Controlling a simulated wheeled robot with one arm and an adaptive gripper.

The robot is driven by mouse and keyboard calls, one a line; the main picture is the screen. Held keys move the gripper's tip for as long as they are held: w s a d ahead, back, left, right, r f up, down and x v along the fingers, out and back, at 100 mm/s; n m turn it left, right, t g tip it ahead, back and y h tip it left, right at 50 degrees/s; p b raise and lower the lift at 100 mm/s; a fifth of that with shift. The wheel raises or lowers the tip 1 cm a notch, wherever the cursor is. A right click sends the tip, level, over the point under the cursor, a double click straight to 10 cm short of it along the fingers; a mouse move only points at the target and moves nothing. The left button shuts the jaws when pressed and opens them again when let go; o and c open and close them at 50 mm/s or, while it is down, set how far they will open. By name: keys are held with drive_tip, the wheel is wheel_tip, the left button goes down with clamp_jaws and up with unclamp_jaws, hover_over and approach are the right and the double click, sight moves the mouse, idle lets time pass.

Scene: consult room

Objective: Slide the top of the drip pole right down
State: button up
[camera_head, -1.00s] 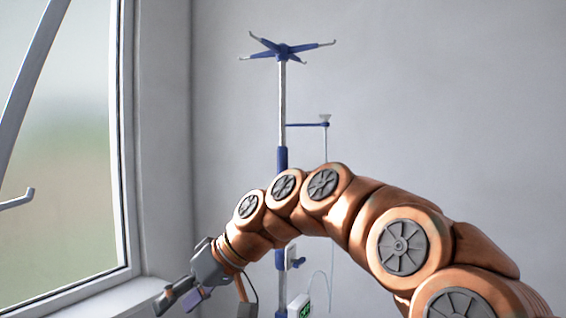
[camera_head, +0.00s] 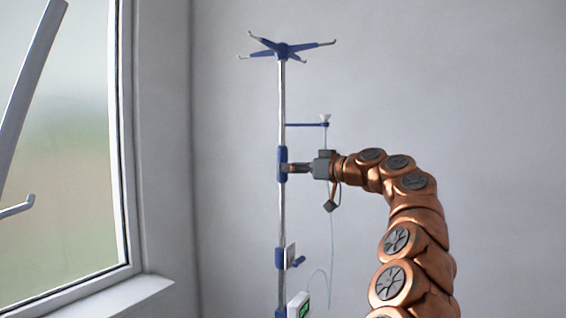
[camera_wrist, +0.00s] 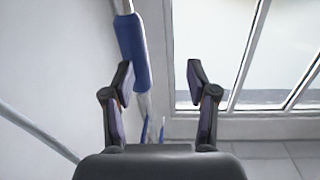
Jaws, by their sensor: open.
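The drip pole stands upright in the middle of the head view, with a blue hook cross (camera_head: 283,49) on top of a thin metal upper rod (camera_head: 282,100). A blue sleeve (camera_head: 282,153) sits on the pole below it, and a blue clamp with a side knob (camera_head: 297,263) sits lower. My gripper (camera_head: 287,168) is at the lower part of the blue sleeve, coming from the right.
A blue side arm with a small white cup (camera_head: 325,118) sticks out right of the pole, above my gripper, with a thin tube hanging from it. A pump with a green display (camera_head: 299,306) is low on the pole. The window (camera_head: 70,170) is at left.

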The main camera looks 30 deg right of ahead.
sight(286, 162)
drive_tip(key=shift+t+h, duration=0.4)
drive_tip(key=shift+h, duration=0.1)
drive_tip(key=w+p, duration=0.2)
drive_tip(key=w, duration=0.1)
drive_tip(key=w+d+r+p, duration=0.1)
drive_tip(key=w, duration=0.1)
drive_tip(key=shift+w, duration=0.2)
drive_tip(key=shift+w+a+f, duration=0.15)
drive_tip(key=shift+w+a, duration=0.15)
drive_tip(key=shift+w, duration=0.35)
clamp_jaws()
